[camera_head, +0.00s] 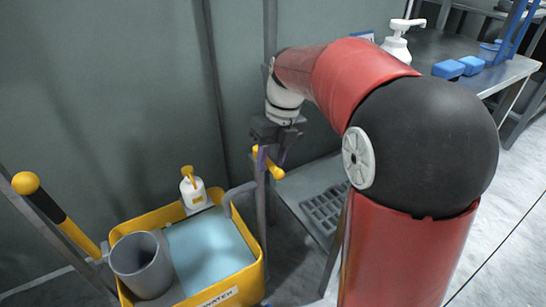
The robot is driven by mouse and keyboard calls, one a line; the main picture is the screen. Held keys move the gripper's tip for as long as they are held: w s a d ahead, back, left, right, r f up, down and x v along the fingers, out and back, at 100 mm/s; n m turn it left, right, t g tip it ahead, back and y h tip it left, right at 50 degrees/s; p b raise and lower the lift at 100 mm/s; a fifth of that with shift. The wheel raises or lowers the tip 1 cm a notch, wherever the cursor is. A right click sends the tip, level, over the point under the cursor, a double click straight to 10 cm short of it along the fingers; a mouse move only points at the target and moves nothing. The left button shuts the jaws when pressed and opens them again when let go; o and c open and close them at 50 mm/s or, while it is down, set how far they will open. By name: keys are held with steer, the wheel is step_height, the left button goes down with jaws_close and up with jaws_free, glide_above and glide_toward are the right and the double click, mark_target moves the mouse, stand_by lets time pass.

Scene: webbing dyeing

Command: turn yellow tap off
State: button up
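The yellow tap (274,169) has a bar-shaped handle at the top of a grey upright pipe, behind the yellow tub's right side. The handle slants down to the right. My gripper (271,156) reaches down from above, right at the tap. Its dark fingers stand a little apart, close to the handle. I cannot tell whether they touch or grip it. The grey spout (232,192) curves over the edge of the yellow tub (254,282), which holds pale blue water (210,246).
A grey cup (141,264) and a white bottle with a yellow pump (193,188) are at the tub. A yellow-knobbed lever (26,183) stands left. A table (428,50) with blue blocks (448,69) is at the back right.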

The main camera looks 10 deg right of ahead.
step_height(320, 180, up, 8)
steer(key=d, duration=0.1)
steer(key=shift+w+d+f+p, duration=0.2)
steer(key=shift+w+p, duration=0.05)
steer(key=shift+p, duration=0.2)
steer(key=s+d+f+n+t+h, duration=0.1)
steer(key=s+f+n+t, duration=0.2)
steer(key=s+n, duration=0.7)
steer(key=s+d+f+n+t+h, duration=0.1)
steer(key=s+f+n+t, duration=0.2)
steer(key=s+n, duration=0.6)
steer(key=shift+s+d+n, duration=0.3)
steer(key=shift+s+n, duration=0.05)
steer(key=shift+n, duration=6.35)
